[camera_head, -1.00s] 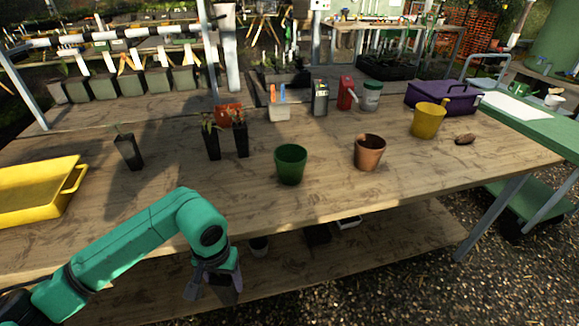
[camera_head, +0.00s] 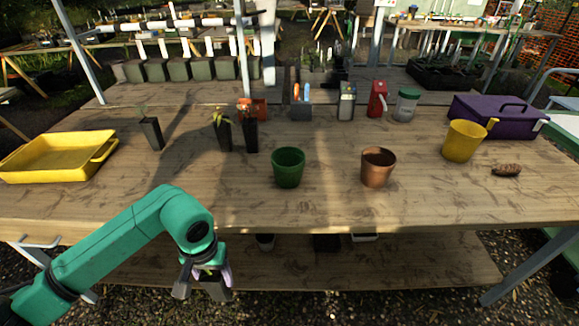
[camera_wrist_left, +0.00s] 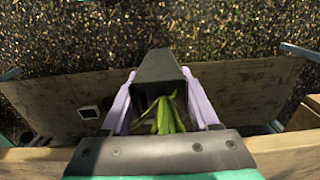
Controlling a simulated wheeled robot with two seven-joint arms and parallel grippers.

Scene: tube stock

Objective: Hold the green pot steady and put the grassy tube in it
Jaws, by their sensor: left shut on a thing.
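The green pot (camera_head: 288,168) stands upright and empty-looking on the wooden table near its front edge. My left gripper (camera_head: 203,283) is in front of the table, below the tabletop and left of the pot. It is shut on a dark square tube (camera_head: 216,288) with green strap-like leaves, which I take as the grassy tube. In the left wrist view the tube (camera_wrist_left: 158,68) sits between the pale purple fingers, its leaves showing in its mouth. Other dark tubes stand on the table: one at left (camera_head: 151,133) and two near the middle (camera_head: 223,132) (camera_head: 249,137). My right gripper is not in view.
A terracotta pot (camera_head: 377,168) stands right of the green pot. A yellow pot (camera_head: 462,141), a brown lump (camera_head: 506,170) and a purple box (camera_head: 500,117) are farther right. A yellow tray (camera_head: 60,158) lies at left. The table's front edge (camera_head: 330,232) lies between gripper and pots.

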